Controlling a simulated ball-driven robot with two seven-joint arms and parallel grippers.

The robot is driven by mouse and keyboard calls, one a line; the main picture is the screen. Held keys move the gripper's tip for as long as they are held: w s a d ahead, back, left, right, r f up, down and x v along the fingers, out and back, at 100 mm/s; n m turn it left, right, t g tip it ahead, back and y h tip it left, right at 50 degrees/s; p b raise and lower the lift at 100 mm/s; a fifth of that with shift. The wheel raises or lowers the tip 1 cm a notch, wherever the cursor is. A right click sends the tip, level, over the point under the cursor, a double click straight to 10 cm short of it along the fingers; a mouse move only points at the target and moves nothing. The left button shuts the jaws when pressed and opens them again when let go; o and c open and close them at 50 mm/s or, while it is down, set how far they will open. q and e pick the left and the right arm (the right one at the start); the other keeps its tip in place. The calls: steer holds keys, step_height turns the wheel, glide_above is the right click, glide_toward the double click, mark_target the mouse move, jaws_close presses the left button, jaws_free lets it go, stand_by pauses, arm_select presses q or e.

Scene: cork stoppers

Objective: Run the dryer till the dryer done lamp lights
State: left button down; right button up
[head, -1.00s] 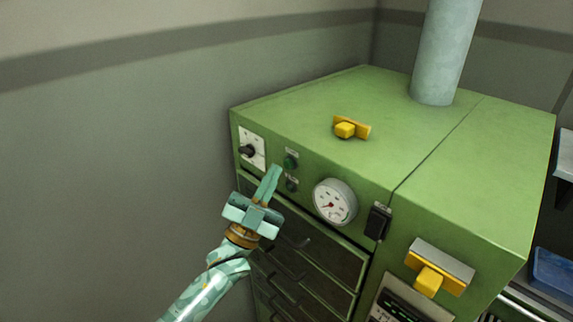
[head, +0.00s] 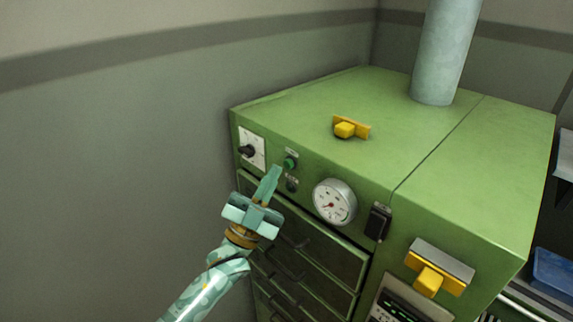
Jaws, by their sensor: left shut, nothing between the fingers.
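The dryer is a green cabinet (head: 420,140) with a front panel above several dark drawers. A black knob (head: 247,151) on a white plate is at the panel's left end. My left gripper (head: 274,171) is shut and empty, its fingertips pointing up in front of the panel, just left of the two round fittings. I cannot tell whether it touches the panel. My right gripper is out of view.
A round white gauge (head: 334,203) and a black switch (head: 377,222) are right of the gripper. A yellow handle (head: 351,128) is on the top, another (head: 438,268) on the right front. A grey pipe (head: 443,50) rises behind. A wall borders the left.

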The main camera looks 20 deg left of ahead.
arm_select(q)
steer(key=shift+w, duration=0.15)
steer(key=shift+w+d, duration=0.15)
steer(key=shift+w, duration=0.15)
steer(key=shift+w+d, duration=0.15)
steer(key=shift+w, duration=0.2)
stand_by(0.8)
steer(key=shift+s, duration=0.1)
steer(key=shift+s+a, duration=0.3)
steer(key=shift+s, duration=0.4)
steer(key=shift+s, duration=0.1)
steer(key=shift+s+a+p, duration=0.3)
steer(key=shift+s+p, duration=0.05)
steer(key=shift+s, duration=0.4)
steer(key=shift+s+a+p, duration=0.3)
steer(key=shift+s+a, duration=0.05)
steer(key=shift+s, duration=0.35)
steer(key=shift+s+a+p, duration=0.3)
steer(key=shift+s+p, duration=0.05)
steer(key=shift+s, duration=0.4)
